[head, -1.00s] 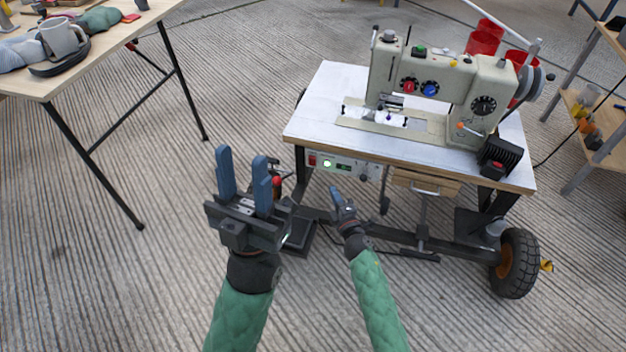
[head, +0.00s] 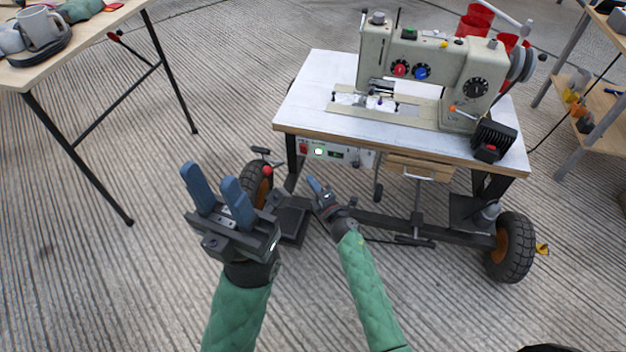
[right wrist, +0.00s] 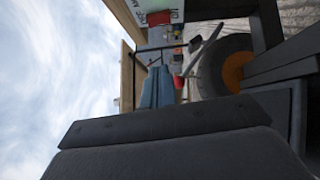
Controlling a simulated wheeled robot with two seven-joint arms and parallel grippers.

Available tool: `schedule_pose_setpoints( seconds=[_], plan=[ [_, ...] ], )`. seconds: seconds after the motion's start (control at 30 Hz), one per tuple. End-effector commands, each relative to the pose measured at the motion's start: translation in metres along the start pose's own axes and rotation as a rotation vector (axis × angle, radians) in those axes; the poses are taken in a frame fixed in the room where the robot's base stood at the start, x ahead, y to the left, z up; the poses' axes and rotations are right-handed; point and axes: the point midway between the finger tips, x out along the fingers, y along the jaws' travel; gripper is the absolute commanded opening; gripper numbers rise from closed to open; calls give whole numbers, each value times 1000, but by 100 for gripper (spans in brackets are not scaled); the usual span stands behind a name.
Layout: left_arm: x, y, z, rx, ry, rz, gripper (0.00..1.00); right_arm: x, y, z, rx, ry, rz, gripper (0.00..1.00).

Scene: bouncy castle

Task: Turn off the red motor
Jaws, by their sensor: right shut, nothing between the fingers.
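A white control panel (head: 340,154) hangs under the left front edge of the sewing machine table. It carries a red switch (head: 304,149) at its left end and a lit green round light (head: 319,152). In the right wrist view part of a white panel (right wrist: 148,6) with a red part (right wrist: 159,18) shows at the top. My right gripper (head: 314,184) is shut and empty, below and in front of the panel, apart from it. Its blue fingers (right wrist: 157,88) show in the wrist view. My left gripper (head: 214,185) is open and empty, left of the table.
The sewing machine (head: 430,70) stands on the white-topped table (head: 310,95). A wheel (head: 508,247) is at the cart's right, and a red-knobbed lever (head: 267,171) is at its left. A workbench (head: 95,42) with a mug (head: 40,27) stands at far left. Open floor lies between.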

Motion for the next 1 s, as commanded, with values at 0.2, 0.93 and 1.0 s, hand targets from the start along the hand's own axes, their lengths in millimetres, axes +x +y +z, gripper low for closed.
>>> schedule_pose_setpoints(
  seconds=[0.2, 0.93, 1.0],
  plan=[
    [-6, 1, 0, -11, 4, -4, 36, 40, -1, 0, 0, 0, 2, 0],
    [-22, 4, 3, -6, -23, 25, 36, 105, 0, 28, 0, 0, 0, 0],
    [-22, 4, 3, -5, -22, 24, 36, 105, 0, 28, 0, 0, 0, 0]
  ],
)
